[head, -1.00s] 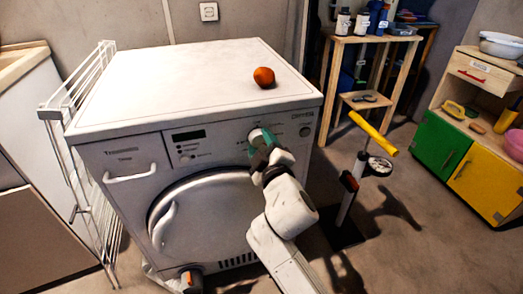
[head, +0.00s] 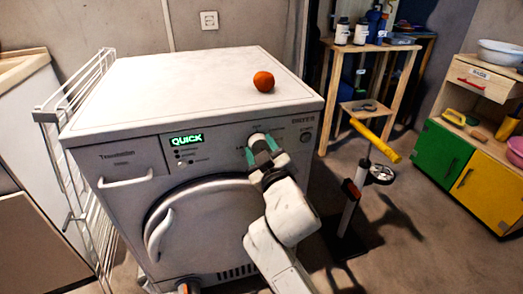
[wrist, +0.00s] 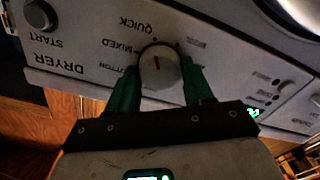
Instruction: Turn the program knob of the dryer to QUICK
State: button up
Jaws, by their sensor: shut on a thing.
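The white dryer (head: 205,95) stands in front of me, and its lit display (head: 187,140) reads QUICK in green. The program knob (wrist: 160,72) is a round white dial with a short red mark. In the wrist view, which is upside down, the mark points up towards the QUICK label (wrist: 138,25). My gripper (wrist: 160,80) has its two green fingers on either side of the knob and is shut on it. In the head view my gripper (head: 264,149) is at the upper right of the dryer's front, hiding part of the knob (head: 256,138).
An orange fruit (head: 263,82) lies on the dryer top. A white drying rack (head: 75,110) stands at its left. A stand with a yellow handle (head: 375,140), a wooden shelf (head: 330,95) and a green and yellow cabinet (head: 443,152) are at the right. The START button (wrist: 40,15) is beside the knob.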

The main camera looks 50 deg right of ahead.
jog(key=shift+f, duration=0.15)
jog(key=o, duration=1)
jog(key=shift+s, duration=0.1)
jog(key=v, duration=1)
jog(key=shift+s+a, duration=0.25)
